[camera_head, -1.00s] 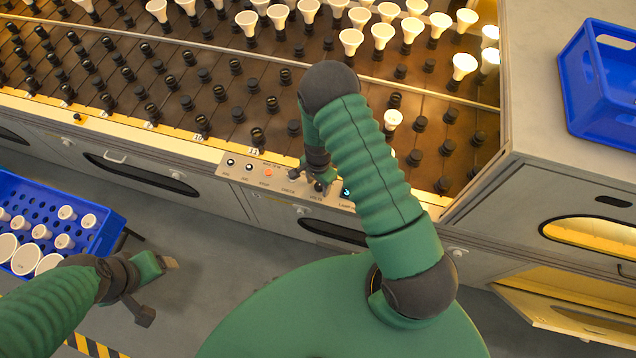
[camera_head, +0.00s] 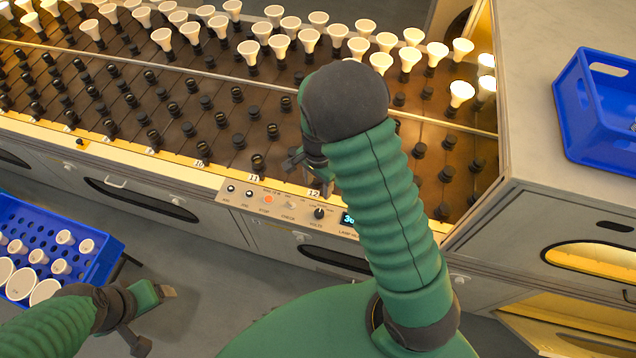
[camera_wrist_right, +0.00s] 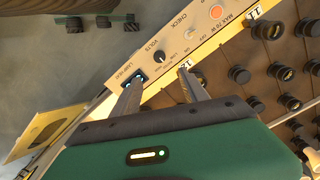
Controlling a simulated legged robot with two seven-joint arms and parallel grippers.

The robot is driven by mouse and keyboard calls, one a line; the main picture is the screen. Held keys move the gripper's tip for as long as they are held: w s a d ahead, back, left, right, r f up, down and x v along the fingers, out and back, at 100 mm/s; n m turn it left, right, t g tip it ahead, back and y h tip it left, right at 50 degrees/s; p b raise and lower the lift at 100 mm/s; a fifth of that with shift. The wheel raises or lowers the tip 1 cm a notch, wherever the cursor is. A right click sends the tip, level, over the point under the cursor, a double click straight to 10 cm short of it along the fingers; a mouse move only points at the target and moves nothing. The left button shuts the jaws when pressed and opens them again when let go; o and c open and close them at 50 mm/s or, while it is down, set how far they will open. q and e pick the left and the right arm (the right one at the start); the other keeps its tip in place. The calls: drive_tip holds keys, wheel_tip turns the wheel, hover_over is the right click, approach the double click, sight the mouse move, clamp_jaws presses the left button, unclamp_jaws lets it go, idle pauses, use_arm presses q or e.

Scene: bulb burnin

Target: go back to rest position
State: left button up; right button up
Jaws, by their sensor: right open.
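My right gripper (camera_head: 308,172) hangs over the front control panel (camera_head: 285,206), partly hidden under my own forearm. In the right wrist view the right gripper (camera_wrist_right: 158,92) has its two fingers apart with nothing between them, in front of the panel's knob and display. My left gripper (camera_head: 153,318) is at the lower left of the head view, with its fingers spread and empty, over the grey floor beside the blue crate of bulbs (camera_head: 112,252).
The burn-in rack (camera_head: 215,95) holds rows of dark sockets, with white bulbs (camera_head: 305,42) in the far rows, a few lit at right. An open lower flap (camera_head: 560,335) is at bottom right.

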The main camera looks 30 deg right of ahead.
idle(0.3)
drive_tip(key=s+a+r+n+t, duration=0.2)
drive_tip(key=s+a+r+n, duration=0.5)
drive_tip(key=n, duration=0.8)
wheel_tip(320, 180, up, 3)
drive_tip(key=s, duration=0.2)
drive_tip(key=shift+s+a+t, duration=0.3)
drive_tip(key=shift+s+r, duration=0.1)
drive_tip(key=shift+s, duration=0.1)
drive_tip(key=shift+w, duration=0.15)
